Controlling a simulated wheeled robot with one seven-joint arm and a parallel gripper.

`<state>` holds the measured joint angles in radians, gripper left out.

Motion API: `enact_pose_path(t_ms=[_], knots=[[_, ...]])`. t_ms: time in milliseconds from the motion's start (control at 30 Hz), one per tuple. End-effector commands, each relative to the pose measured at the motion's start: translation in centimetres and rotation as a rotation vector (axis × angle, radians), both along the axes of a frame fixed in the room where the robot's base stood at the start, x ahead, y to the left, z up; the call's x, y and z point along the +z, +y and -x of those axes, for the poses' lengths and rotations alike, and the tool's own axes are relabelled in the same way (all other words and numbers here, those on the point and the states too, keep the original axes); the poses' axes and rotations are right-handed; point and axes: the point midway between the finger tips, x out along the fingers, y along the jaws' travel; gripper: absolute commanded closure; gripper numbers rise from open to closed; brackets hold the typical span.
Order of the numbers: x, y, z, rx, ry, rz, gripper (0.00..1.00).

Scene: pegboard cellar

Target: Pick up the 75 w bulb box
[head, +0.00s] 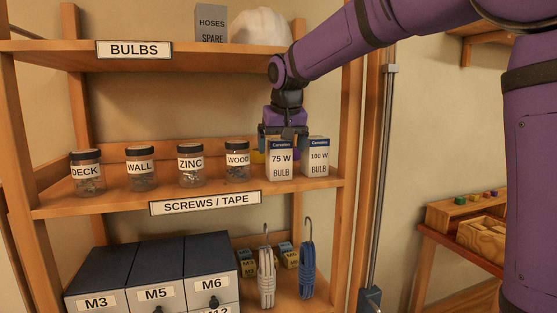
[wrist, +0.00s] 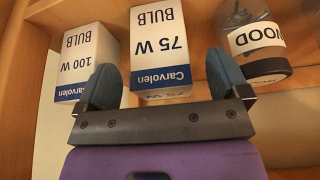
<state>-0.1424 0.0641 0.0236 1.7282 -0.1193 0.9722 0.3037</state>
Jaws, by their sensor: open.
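The 75 W bulb box (head: 281,162) is white with a dark blue top band and stands upright on the middle shelf, between the WOOD jar and the 100 W box. In the wrist view the picture is upside down; the 75 W box (wrist: 160,50) lies ahead, between my two blue-grey fingertips (wrist: 162,80). The gripper is open, with a finger near each side of the box. Whether either finger touches it cannot be told.
The 100 W bulb box (head: 316,158) stands close on the right, the WOOD jar (head: 237,162) close on the left. More jars line the shelf (head: 120,197).

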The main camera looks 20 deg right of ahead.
Motion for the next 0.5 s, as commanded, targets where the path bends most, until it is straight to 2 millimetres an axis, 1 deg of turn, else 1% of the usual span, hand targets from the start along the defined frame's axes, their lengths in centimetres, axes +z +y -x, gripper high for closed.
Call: enact_pose_path(t_ms=[33,100,200,467,500], knots=[[-0.7,-0.1,-0.3,0.0,0.002,0.0,0.06],[-1.4,-0.1,-0.6,0.0,0.001,0.0,0.06],[-2.1,-0.1,-0.9,0.0,0.001,0.0,0.06],[-2.2,-0.1,-0.9,-0.001,0.0,0.0,0.06],[-2.2,-0.1,-0.9,-0.001,0.0,0.0,0.16]])
